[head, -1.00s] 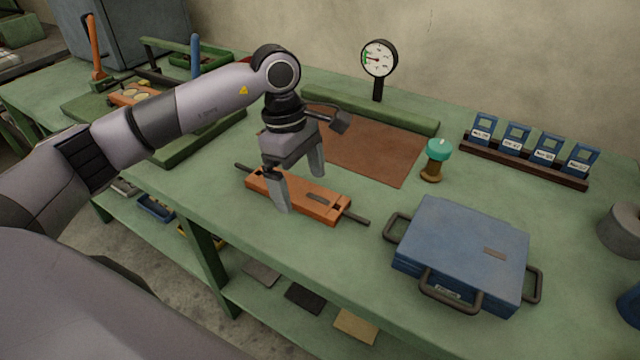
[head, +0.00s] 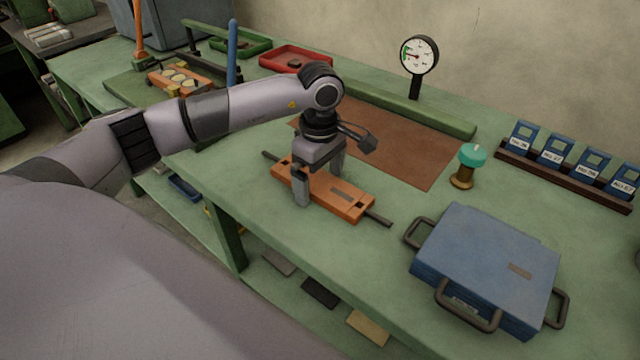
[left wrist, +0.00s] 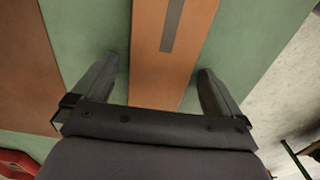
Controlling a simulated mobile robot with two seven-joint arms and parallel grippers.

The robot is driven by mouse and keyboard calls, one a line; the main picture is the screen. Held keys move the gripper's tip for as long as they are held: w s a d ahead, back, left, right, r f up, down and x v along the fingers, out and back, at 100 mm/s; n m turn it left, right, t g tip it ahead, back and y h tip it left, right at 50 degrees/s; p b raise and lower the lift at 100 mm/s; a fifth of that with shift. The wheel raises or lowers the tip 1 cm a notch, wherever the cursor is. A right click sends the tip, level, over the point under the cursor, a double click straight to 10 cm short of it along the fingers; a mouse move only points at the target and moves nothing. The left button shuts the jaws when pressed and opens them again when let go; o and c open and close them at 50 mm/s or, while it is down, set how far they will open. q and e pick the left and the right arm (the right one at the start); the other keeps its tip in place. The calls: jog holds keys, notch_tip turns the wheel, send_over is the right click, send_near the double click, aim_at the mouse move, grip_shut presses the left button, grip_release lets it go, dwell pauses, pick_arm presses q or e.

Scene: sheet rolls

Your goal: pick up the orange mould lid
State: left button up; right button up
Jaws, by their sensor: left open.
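The orange mould lid (head: 345,197) is a long orange block with a dark inset strip and a dark bar sticking out at each end. It lies on the green bench near its front edge. My left gripper (head: 318,190) is open over the lid's left part, with one finger on the near side and one by the far side. In the left wrist view the lid (left wrist: 165,70) runs between the two open fingers (left wrist: 162,85), with a gap on each side. The fingers look low, but whether they touch the bench is unclear. My right gripper is not in view.
A blue case (head: 485,262) with dark handles stands right of the lid. A brown mat (head: 410,150) lies behind it. A teal-topped stamp (head: 467,166), a dial gauge (head: 419,55) and a rack of blue tags (head: 565,178) stand farther back. A red tray (head: 296,60) is back left.

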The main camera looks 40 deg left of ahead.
pick_arm(q)
jog(key=c, duration=1.8)
jog(key=shift+w+r, duration=0.1)
